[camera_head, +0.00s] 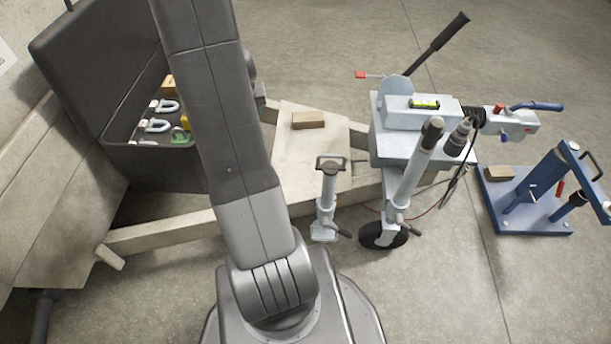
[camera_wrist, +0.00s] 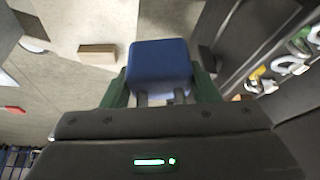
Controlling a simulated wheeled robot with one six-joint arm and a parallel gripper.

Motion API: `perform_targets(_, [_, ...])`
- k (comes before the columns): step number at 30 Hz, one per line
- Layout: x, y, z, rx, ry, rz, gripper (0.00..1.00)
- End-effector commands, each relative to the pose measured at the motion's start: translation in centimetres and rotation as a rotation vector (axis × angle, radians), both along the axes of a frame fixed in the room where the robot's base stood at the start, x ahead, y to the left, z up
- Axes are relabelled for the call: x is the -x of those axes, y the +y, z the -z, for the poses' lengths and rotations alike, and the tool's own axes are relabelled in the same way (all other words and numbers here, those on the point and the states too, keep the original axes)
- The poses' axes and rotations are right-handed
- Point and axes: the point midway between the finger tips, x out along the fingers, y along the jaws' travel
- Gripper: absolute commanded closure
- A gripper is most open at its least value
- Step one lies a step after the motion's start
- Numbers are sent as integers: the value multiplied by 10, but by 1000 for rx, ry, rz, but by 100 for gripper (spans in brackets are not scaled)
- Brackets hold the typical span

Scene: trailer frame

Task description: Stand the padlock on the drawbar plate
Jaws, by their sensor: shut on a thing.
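A blue padlock (camera_wrist: 160,65) with a rounded, boxy body shows in the wrist view. Its grey shackle legs point toward my gripper (camera_wrist: 160,82). The green fingers are shut on it, one on each side. The padlock is held in the air; its height above what lies below is hard to judge. The pale drawbar plate (camera_head: 305,165) lies in the middle of the head view, right of my arm. A small wooden block rests on it near its far edge. In the head view my arm hides the gripper and the padlock.
The wooden block (camera_head: 309,121) shows also in the wrist view (camera_wrist: 97,54). A dark open box (camera_head: 150,172) with several shackles stands left. A jack stand (camera_head: 326,205) and the grey coupling unit (camera_head: 398,145) border the plate right. A blue stand (camera_head: 535,215) is farther right.

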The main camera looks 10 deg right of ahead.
Motion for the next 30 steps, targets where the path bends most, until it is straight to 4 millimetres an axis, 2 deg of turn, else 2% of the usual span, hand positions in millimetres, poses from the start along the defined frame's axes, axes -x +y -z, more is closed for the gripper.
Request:
perform_targets(1, [0,-2,23,0,-2,2,82])
perform_targets(5, [-6,-18,54,3,1,33,82])
perform_targets(8, [-15,-45,82,6,4,78,82])
perform_targets(12, [-26,-92,121,7,4,155,82])
perform_targets(18, [-31,-149,162,4,2,240,82])
perform_targets(24, [-30,-174,185,0,0,278,82])
perform_targets(30, [-30,-176,217,0,-1,279,82])
